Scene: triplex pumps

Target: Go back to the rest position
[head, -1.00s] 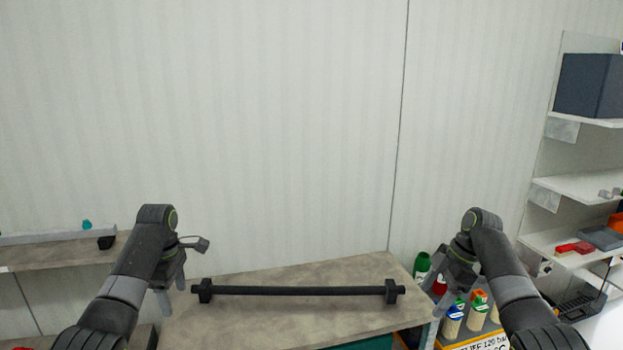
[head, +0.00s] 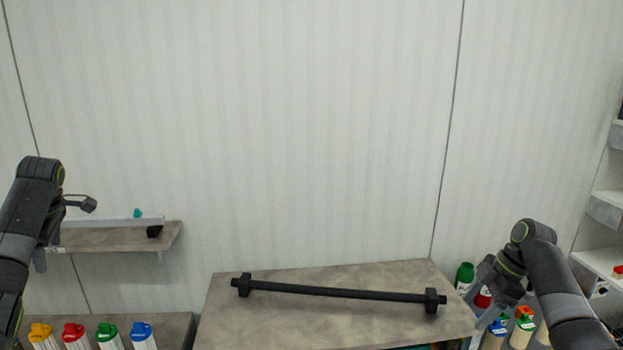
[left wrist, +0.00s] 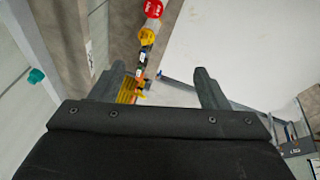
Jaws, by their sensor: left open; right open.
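My left gripper (head: 39,256) is at the left edge of the head view, in front of the wall shelf, with its fingers partly hidden by the arm. In the left wrist view its two fingers (left wrist: 158,88) stand apart with nothing between them that they touch. My right gripper (head: 485,292) is at the lower right of the head view, beside the right end of the bench, open and empty. A black bar with a block near each end (head: 340,292) lies on the grey bench top (head: 300,320), apart from both grippers.
A wall shelf (head: 125,238) with a black block (head: 154,231) is at left. Several bottles with coloured caps, one blue (head: 141,331), stand at lower left. A green bottle (head: 465,275) and others stand right of the bench. Shelving (head: 603,208) is at the right edge.

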